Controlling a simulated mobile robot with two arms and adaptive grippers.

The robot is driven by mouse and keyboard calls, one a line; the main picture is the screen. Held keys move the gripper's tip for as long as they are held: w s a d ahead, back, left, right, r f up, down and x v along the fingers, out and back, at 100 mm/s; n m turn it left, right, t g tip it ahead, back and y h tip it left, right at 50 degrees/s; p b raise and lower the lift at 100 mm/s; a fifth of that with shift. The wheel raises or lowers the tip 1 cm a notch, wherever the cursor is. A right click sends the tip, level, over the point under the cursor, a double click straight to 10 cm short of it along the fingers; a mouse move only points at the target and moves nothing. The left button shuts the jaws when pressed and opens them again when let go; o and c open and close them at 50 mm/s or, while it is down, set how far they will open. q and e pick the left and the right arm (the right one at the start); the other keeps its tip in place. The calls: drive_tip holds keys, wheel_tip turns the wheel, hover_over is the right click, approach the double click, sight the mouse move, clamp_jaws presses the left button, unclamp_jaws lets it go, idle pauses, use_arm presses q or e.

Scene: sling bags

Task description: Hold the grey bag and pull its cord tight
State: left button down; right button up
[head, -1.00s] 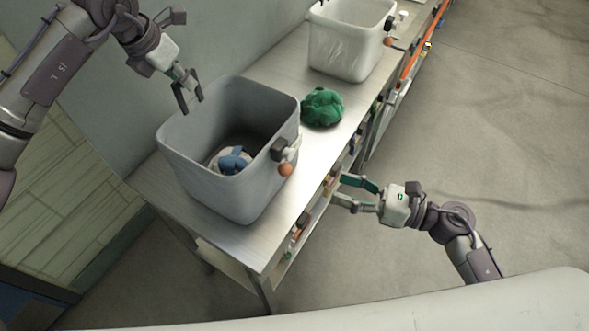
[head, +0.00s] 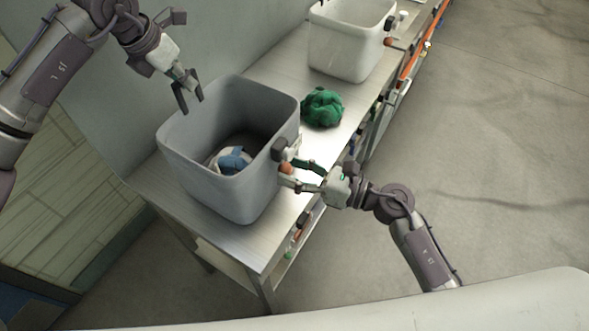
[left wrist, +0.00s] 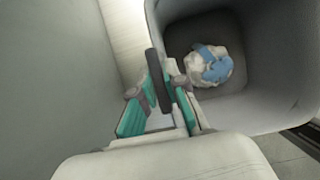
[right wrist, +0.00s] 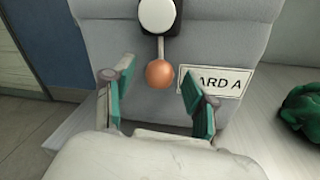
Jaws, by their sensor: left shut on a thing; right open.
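The grey bag (head: 215,188) stands open on the metal table, with a white and blue bundle (head: 234,160) inside. A short cord hangs from a black and white toggle (head: 281,150) on the bag's right side and ends in an orange ball (head: 287,168). My right gripper (head: 302,175) is open beside the ball. In the right wrist view the ball (right wrist: 160,73) shows between and beyond the open fingers (right wrist: 154,85).
A green crumpled bundle (head: 322,107) lies on the table (head: 275,80) behind the bag. A white bag (head: 345,50) with its own orange ball stands further back. A wall (head: 230,35) runs along the left. Floor (head: 480,150) is open to the right.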

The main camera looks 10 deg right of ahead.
use_arm(q)
drive_tip(key=shift+f, duration=0.15)
use_arm(e)
clamp_jaws()
wheel_tip(320, 180, down, 7)
idle(0.4)
unclamp_jaws()
drive_tip(key=shift+d, duration=0.1)
drive_tip(key=v, duration=1.2)
